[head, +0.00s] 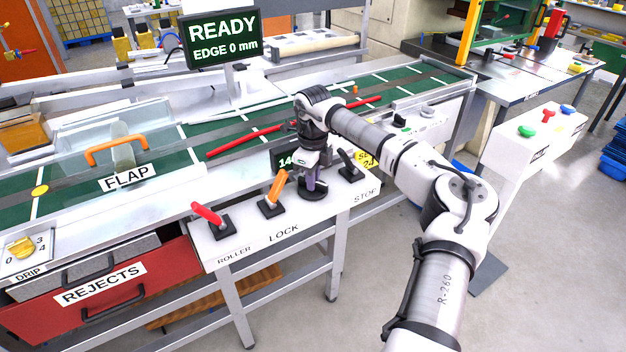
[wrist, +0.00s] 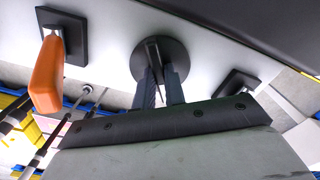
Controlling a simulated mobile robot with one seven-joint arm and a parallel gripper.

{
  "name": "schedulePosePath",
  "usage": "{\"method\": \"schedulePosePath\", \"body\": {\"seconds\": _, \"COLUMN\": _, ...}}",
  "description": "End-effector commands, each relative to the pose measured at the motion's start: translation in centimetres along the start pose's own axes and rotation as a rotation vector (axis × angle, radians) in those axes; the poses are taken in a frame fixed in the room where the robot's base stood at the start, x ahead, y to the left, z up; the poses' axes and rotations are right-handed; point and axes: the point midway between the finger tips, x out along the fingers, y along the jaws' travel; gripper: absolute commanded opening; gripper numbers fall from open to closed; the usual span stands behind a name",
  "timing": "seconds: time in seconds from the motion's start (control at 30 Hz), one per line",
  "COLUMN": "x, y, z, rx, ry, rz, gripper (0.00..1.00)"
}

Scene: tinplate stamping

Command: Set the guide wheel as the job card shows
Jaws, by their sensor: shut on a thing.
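The guide wheel is a dark round knob (head: 312,193) on the white control panel, between the orange LOCK lever (head: 274,190) and the black STOP lever (head: 350,165). In the wrist view it shows as a dark disc (wrist: 143,60) with a thin upright grip. My gripper (head: 312,180) points down over it, and its two fingers (wrist: 160,82) are shut on that grip. A small dark display (head: 283,158) behind the knob starts with "14"; my gripper hides the rest. A yellow card (head: 366,160) reads partly "SE" and "24"; its full text is hidden.
A red-handled ROLLER lever (head: 208,213) stands at the panel's left. A screen (head: 222,40) reads "READY, EDGE 0 mm". A green conveyor (head: 240,115) with a red bar (head: 245,139) runs behind. A FLAP cover (head: 122,158) has an orange handle.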

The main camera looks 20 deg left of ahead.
Motion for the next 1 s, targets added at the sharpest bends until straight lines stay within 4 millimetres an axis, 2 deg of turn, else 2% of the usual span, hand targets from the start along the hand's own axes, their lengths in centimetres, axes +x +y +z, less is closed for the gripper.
{"method": "schedulePosePath", "body": {"seconds": 0.7, "x": -0.1, "y": -0.03, "z": 0.05, "rx": -0.674, "ry": -0.001, "rz": -0.003, "gripper": 0.0}}
{"method": "schedulePosePath", "body": {"seconds": 1.0, "x": -0.14, "y": -0.03, "z": 0.07, "rx": -0.888, "ry": -0.001, "rz": -0.003, "gripper": 0.0}}
